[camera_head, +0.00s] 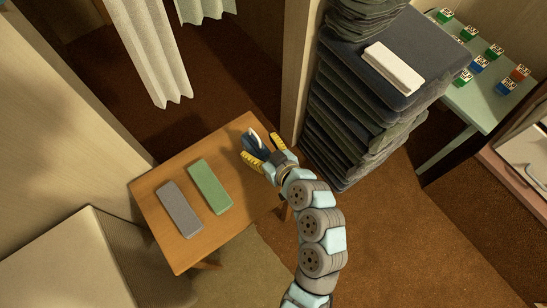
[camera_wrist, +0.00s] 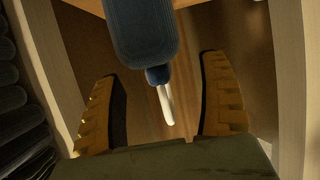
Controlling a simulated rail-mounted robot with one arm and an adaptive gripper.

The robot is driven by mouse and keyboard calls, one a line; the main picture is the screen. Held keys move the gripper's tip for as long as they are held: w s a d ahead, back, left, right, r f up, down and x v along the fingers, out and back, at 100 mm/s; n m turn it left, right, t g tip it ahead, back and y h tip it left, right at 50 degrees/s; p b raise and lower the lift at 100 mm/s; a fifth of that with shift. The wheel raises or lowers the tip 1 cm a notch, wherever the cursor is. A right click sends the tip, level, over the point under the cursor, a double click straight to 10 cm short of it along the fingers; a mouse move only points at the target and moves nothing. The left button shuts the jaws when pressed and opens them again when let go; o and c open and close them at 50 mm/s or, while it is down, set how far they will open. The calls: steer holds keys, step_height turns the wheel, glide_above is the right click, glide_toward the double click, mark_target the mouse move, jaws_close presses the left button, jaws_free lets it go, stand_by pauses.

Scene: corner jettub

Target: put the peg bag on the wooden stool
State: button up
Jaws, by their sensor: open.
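A wooden stool-like table (camera_head: 228,222), the only wooden-topped seat I see, stands left of centre in the head view. My gripper (camera_head: 265,153) is at its far right corner, with yellow fingers open. A dark blue object (camera_head: 256,144) with a pale, thin end lies at the fingers; I cannot tell if it is the peg bag. In the wrist view, the blue object (camera_wrist: 143,35) narrows to a neck and a white rod, between and beyond the open fingers (camera_wrist: 160,90). Whether it touches a finger or rests on the wood is unclear.
A green bar (camera_head: 210,186) and a grey bar (camera_head: 179,208) lie on the wooden top. A tall stack of dark folded cloth (camera_head: 345,125), with a white block (camera_head: 393,67) on top, stands right of my gripper. A pale green table (camera_head: 480,100) holds several small coloured blocks.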

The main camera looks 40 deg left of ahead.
steer(key=v, duration=0.6)
steer(key=shift+d, duration=0.4)
steer(key=shift+r, duration=0.1)
